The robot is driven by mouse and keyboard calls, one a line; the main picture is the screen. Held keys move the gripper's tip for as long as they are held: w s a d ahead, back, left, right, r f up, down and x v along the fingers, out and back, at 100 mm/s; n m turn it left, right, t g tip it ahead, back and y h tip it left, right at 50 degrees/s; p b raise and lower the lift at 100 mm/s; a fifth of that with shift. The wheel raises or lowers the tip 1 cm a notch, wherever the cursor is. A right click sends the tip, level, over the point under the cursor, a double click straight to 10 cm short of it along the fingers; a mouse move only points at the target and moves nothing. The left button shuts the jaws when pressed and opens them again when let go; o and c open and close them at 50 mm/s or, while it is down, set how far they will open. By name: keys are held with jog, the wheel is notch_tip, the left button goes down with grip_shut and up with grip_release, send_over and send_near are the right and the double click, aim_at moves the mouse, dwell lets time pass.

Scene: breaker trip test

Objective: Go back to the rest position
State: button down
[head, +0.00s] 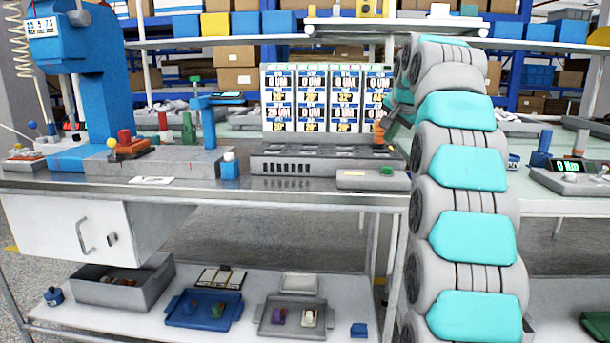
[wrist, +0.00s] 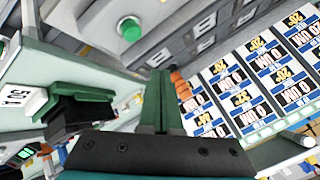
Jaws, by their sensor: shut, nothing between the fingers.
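My gripper (wrist: 160,75) shows in the wrist view with its two green fingers together and nothing between them. In the head view it is near the right edge of the display panel (head: 328,98), partly hidden by my arm. The panel carries columns of readings and also shows at the right of the wrist view (wrist: 262,75). A grey slotted fixture (head: 325,160) lies in front of the panel. Something orange (wrist: 179,84) is just beside my fingers in the wrist view; I cannot tell whether they touch.
A grey box with a green button (head: 387,171) sits at the bench's front edge; the button also shows in the wrist view (wrist: 130,28). A blue press (head: 92,80) stands at the left. Trays (head: 203,309) lie on the lower shelf. Shelves with boxes stand behind.

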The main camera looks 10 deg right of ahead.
jog(key=s+a+f+n+g+y, duration=0.1)
jog(key=s+a+f+n+g, duration=0.2)
jog(key=s+a+f, duration=0.6)
jog(key=s+a+f+n+g+y, duration=0.1)
jog(key=s+a+f+n+g, duration=0.2)
jog(key=s+a+f, duration=0.6)
jog(key=s+a+f+n+g, duration=0.1)
jog(key=s+f, duration=0.4)
jog(key=s, duration=0.6)
jog(key=s+f+n+g, duration=0.2)
jog(key=s+f, duration=0.4)
jog(key=s, duration=0.5)
jog(key=s+a+f+n+g, duration=0.1)
jog(key=s+f+n, duration=0.1)
jog(key=s+f, duration=0.4)
jog(key=s, duration=0.5)
jog(key=shift+s+a+g, duration=0.35)
jog(key=shift+s+g, duration=0.05)
